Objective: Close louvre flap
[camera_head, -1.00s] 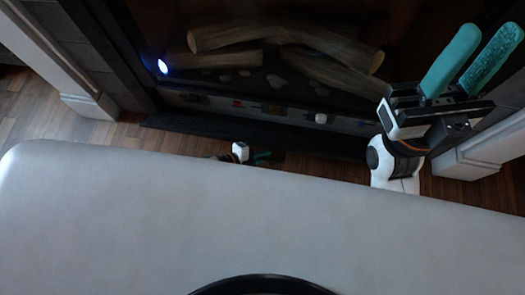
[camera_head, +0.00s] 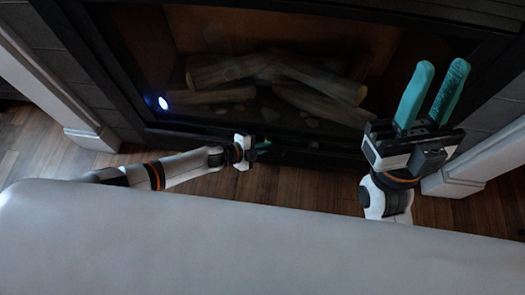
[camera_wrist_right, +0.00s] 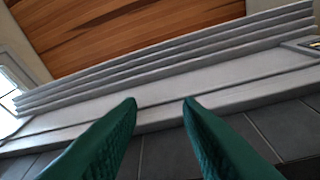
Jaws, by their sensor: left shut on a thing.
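The louvre flap (camera_head: 312,153) is a long dark strip along the bottom of the fireplace in the head view. It now stands up against the front, and the control strip behind it is covered. Whether it is fully flush is too dark to tell. My left gripper (camera_head: 264,146) is at the flap's middle, with its teal fingers shut on the flap's edge. My right gripper (camera_head: 434,92) is raised at the right, its teal fingers apart and empty. Its fingers also show apart in the right wrist view (camera_wrist_right: 160,102).
Behind the fireplace glass lie several logs (camera_head: 315,104), with a bright bluish light (camera_head: 163,103) at left. White pillars stand at left (camera_head: 62,95) and right (camera_head: 485,158). Wooden floor (camera_head: 290,186) lies in front. The right wrist view shows pale moulding (camera_wrist_right: 190,82) and dark tiles (camera_wrist_right: 285,128).

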